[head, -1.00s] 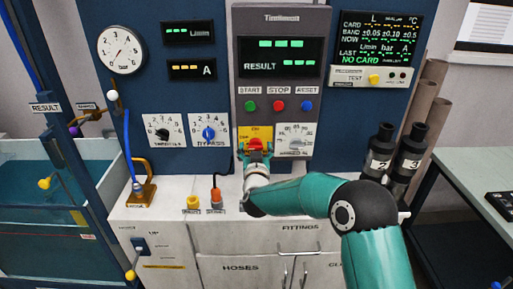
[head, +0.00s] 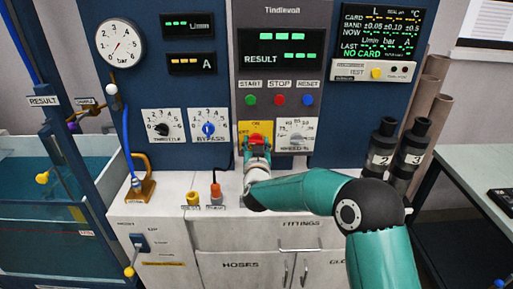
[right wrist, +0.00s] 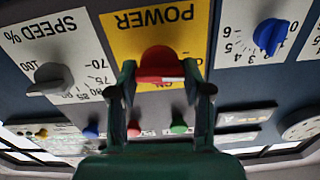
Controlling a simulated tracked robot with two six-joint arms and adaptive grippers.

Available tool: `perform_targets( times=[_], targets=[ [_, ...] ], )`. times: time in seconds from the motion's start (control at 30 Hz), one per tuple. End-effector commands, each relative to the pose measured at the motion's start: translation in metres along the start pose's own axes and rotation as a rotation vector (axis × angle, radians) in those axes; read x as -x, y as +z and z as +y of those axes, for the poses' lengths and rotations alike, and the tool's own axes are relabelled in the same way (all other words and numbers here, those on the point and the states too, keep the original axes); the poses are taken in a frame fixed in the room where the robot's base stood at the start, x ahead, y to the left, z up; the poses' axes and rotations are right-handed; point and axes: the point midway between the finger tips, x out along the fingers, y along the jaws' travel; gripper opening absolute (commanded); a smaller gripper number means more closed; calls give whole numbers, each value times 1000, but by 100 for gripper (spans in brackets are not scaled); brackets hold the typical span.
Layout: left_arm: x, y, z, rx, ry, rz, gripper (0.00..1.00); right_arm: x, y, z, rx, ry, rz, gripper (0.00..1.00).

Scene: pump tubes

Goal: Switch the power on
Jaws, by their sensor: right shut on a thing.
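The red power knob (head: 257,138) sits on a yellow plate (head: 243,129) low on the grey control column. In the right wrist view, upside down, the red knob (right wrist: 157,62) is on the yellow POWER plate (right wrist: 124,24). A white mark shows on the knob's edge, and the ON label is partly covered. My right gripper (head: 257,152) is at the knob; in the wrist view its two fingers (right wrist: 160,80) stand either side of the knob, shut on it. Exactly where the mark points is hard to tell. My left gripper is not in view.
The grey speed dial (head: 296,136) is close right of the knob. The blue bypass dial (head: 208,129) is to its left. Green start (head: 251,100), red stop (head: 278,101) and blue reset (head: 306,102) buttons sit above. The white cabinet (head: 240,232) stands below.

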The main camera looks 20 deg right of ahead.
Motion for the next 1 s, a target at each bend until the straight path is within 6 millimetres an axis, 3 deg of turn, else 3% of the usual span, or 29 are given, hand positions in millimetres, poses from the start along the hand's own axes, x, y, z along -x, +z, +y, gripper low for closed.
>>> perform_targets(
  times=[0.4,1.0],
  targets=[
    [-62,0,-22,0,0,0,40,0,7,2,-339,-1,4,15],
    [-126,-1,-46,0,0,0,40,0,6,5,-912,2,3,15]
  ],
)
